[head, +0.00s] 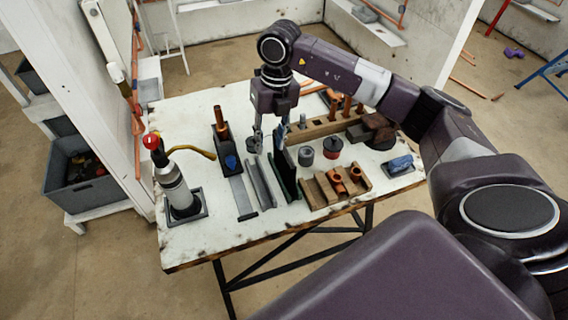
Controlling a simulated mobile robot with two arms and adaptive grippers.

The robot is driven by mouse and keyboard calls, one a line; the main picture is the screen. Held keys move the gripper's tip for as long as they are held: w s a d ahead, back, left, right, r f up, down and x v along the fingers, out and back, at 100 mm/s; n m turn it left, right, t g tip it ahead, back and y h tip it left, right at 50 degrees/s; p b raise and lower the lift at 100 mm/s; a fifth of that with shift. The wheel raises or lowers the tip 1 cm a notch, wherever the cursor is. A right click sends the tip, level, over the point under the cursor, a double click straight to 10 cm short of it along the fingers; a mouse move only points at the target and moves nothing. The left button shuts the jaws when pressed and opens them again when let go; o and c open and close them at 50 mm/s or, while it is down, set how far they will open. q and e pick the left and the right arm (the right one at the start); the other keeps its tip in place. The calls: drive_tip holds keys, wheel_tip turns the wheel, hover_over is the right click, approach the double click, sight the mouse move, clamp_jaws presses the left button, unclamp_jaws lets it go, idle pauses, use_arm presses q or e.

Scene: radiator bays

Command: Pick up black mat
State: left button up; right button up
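A thin dark panel, which I take as the black mat (285,172), stands on edge and slightly tilted near the middle of the white table, beside grey metal rails. It looks black with a dark green edge. My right gripper (271,138) points down from above at the mat's far upper end. Its two fingers are apart, with the mat's upper corner near the right finger. I cannot tell whether they touch. My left gripper is not in view.
On the table (223,238), a torch cylinder (175,188) stands at the left, by a black block with a copper tube (220,122). A wooden block with copper fittings (318,190), a grey cup (306,156) and a blue item (400,164) lie right of the mat.

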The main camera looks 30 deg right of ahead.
sight(284, 152)
drive_tip(key=d, duration=0.1)
drive_tip(key=d+h, duration=0.1)
drive_tip(key=d, duration=0.1)
drive_tip(key=shift+s+d+r+m, duration=0.2)
drive_tip(key=shift+d+r+m, duration=0.1)
drive_tip(key=shift+d+r, duration=0.05)
drive_tip(key=shift+d+f+p, duration=0.1)
drive_tip(key=shift+f+p, duration=0.3)
drive_tip(key=shift+f, duration=0.45)
wheel_tip(284, 152, down, 5)
drive_tip(key=shift+w+d+f+p, duration=0.15)
drive_tip(key=shift+p, duration=1.1)
drive_tip(key=shift+f, duration=0.3)
drive_tip(key=shift+c, duration=0.7)
clamp_jaws()
